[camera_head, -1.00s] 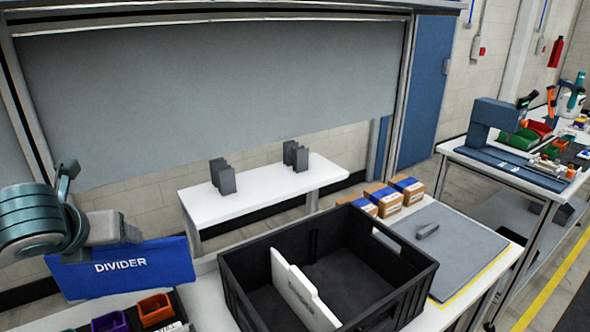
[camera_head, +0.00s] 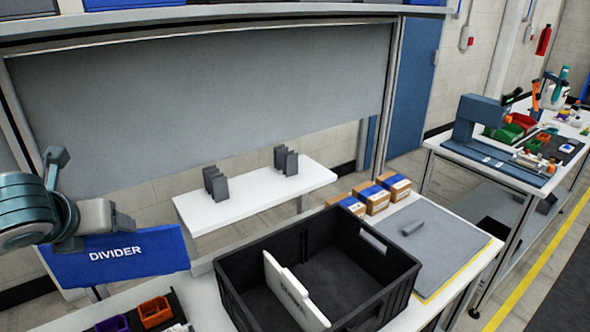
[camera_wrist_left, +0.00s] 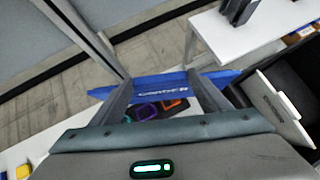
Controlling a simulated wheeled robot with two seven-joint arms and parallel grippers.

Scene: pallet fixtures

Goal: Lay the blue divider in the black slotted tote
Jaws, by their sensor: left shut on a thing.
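The blue divider (camera_head: 118,255), a flat panel lettered "DIVIDER", hangs upright in the air left of the tote. My left gripper (camera_head: 122,226) is shut on its top edge. In the left wrist view the fingers (camera_wrist_left: 165,88) hold the divider (camera_wrist_left: 135,92), seen nearly edge-on. The black slotted tote (camera_head: 232,302) stands on the bench to the right, apart from the divider. A white divider (camera_head: 288,292) stands upright inside it, leaving a space on either side. The tote's right-hand part looks empty. My right gripper is not in view.
Small orange (camera_head: 155,312) and purple (camera_head: 112,324) bins sit below the divider. Cardboard boxes (camera_head: 370,198) stand behind the tote. A white table (camera_head: 235,215) stands behind.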

